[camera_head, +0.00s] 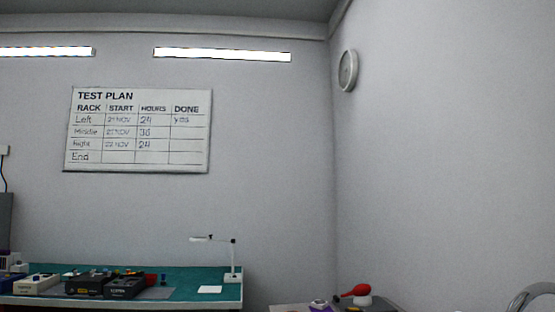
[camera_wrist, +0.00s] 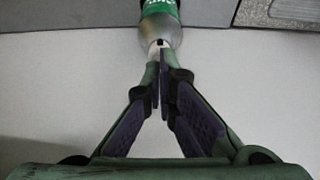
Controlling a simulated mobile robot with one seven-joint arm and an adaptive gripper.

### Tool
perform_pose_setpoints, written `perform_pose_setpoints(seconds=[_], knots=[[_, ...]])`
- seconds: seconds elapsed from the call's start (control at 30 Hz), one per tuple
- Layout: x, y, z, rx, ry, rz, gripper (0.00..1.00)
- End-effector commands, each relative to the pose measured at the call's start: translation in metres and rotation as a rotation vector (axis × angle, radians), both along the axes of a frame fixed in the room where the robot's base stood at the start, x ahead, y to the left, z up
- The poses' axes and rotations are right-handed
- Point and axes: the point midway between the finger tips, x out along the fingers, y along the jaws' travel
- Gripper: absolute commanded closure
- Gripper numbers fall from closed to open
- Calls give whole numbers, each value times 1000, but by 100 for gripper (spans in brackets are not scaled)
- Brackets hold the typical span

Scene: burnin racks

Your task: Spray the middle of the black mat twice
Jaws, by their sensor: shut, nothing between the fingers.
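My gripper (camera_wrist: 160,60) shows in the wrist view with its fingers closed together and nothing between them. Just beyond the fingertips is a bottle (camera_wrist: 160,28) with a grey, rounded shoulder and a green label with white letters. Its narrow end points toward the fingertips; I cannot tell whether they touch, and its far end is cut off by the frame. I cannot make out the black mat for certain in either view. My gripper is not in the head view.
In the head view, a bench with a teal top (camera_head: 195,277) holds several instruments and a white lamp (camera_head: 233,258). A red-topped item (camera_head: 356,291) stands at the bottom edge. In the wrist view, a dark grey textured surface (camera_wrist: 280,14) lies at upper right.

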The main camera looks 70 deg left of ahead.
Motion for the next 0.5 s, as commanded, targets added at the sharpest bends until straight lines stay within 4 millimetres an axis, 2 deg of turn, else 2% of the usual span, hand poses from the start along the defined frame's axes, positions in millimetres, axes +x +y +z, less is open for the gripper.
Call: perform_pose_setpoints(seconds=[0.5], knots=[[0,0,-5,-1,0,0,100]])
